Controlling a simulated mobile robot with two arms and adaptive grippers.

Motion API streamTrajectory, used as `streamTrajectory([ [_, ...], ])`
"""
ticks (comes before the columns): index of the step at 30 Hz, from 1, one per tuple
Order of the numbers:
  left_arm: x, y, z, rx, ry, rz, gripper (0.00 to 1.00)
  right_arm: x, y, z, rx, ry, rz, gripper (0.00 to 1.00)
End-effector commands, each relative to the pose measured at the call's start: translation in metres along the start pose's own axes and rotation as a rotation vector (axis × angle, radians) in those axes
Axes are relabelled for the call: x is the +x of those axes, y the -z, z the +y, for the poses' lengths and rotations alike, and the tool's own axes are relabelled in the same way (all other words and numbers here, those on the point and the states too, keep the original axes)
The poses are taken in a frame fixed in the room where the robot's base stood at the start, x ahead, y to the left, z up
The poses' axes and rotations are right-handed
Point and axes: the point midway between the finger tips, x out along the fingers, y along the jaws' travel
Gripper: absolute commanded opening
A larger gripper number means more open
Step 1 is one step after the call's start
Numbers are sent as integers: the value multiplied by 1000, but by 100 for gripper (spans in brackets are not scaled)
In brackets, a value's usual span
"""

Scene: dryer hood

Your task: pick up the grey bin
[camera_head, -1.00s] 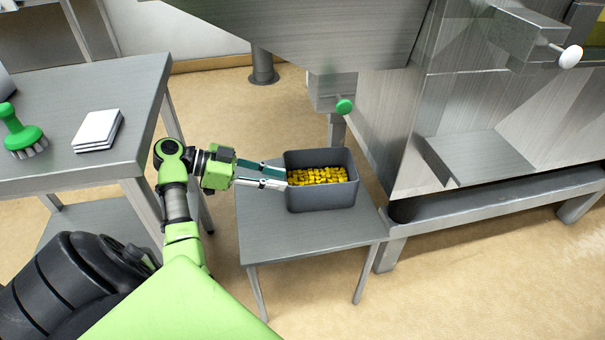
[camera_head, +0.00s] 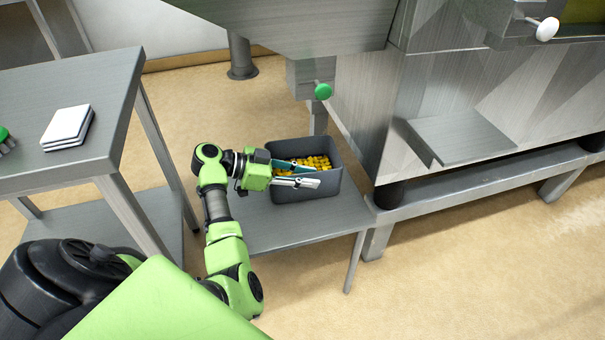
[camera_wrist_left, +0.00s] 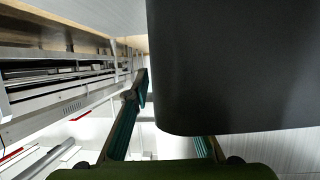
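The grey bin (camera_head: 308,186) is an open rectangular tub with several small yellow pieces (camera_head: 318,161) in it. It stands upright on a low grey table (camera_head: 285,228). My left gripper (camera_head: 316,175) is at the bin's left and near side, its two fingers apart. In the head view, one finger lies over the bin's opening and the other across its near wall. In the left wrist view, the bin's dark wall (camera_wrist_left: 235,65) fills the upper right and hides part of one finger; the other finger shows clear on the left. Contact cannot be told. My right gripper is not in view.
A grey metal table (camera_head: 110,85) at left holds white square pads (camera_head: 68,127) and a green-handled brush (camera_head: 5,140), partly cut off. A large metal machine (camera_head: 450,90) with a green knob (camera_head: 323,91) stands behind and right. The floor at front right is clear.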

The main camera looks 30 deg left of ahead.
Motion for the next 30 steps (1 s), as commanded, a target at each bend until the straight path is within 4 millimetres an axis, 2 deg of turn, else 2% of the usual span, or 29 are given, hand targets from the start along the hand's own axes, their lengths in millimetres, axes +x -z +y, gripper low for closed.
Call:
streamTrajectory([
  [8,4,0,0,1,1,-1,23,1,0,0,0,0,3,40],
  [11,4,0,0,1,1,-1,0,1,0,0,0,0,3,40],
  [25,2,6,-2,8,5,4,0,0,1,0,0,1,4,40],
  [30,-5,24,-2,11,5,5,0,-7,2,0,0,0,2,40],
])
